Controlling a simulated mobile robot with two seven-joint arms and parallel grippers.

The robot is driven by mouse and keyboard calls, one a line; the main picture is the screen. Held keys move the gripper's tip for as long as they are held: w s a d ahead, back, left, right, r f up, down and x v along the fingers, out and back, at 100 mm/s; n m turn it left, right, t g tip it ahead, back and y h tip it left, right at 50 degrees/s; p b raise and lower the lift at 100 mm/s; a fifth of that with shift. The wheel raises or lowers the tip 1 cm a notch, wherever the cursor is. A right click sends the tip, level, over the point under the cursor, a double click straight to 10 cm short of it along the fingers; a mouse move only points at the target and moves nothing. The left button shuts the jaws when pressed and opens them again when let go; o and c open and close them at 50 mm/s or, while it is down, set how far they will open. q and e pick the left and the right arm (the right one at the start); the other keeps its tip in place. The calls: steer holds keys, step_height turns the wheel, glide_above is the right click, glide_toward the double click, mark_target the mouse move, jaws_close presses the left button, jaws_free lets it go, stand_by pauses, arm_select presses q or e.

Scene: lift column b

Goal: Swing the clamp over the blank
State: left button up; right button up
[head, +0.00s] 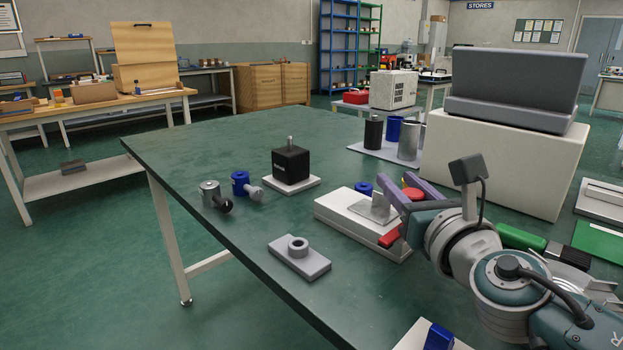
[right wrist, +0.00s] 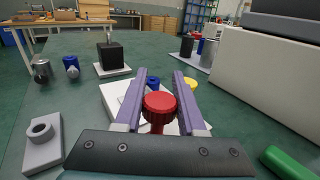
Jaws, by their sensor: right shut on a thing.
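The clamp's white base (head: 345,222) sits on the green table, with a grey metal plate (head: 372,208) on top. A red knob (head: 412,193) shows above it; it is large in the right wrist view (right wrist: 159,107). A short blue cylinder (head: 364,188), perhaps the blank, stands at the far side of the base; it also shows beyond the knob in the right wrist view (right wrist: 153,82). My right gripper (head: 399,184) has its purple fingers on both sides of the knob, shut on it. My left gripper is out of view.
A black cube (head: 290,165) on a white plate, a grey and a blue plunger-like part (head: 241,183), and a grey block with a ring (head: 299,262) lie to the left. A big white box (head: 500,165) stands to the right. The table's left front is clear.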

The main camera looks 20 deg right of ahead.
jaws_close()
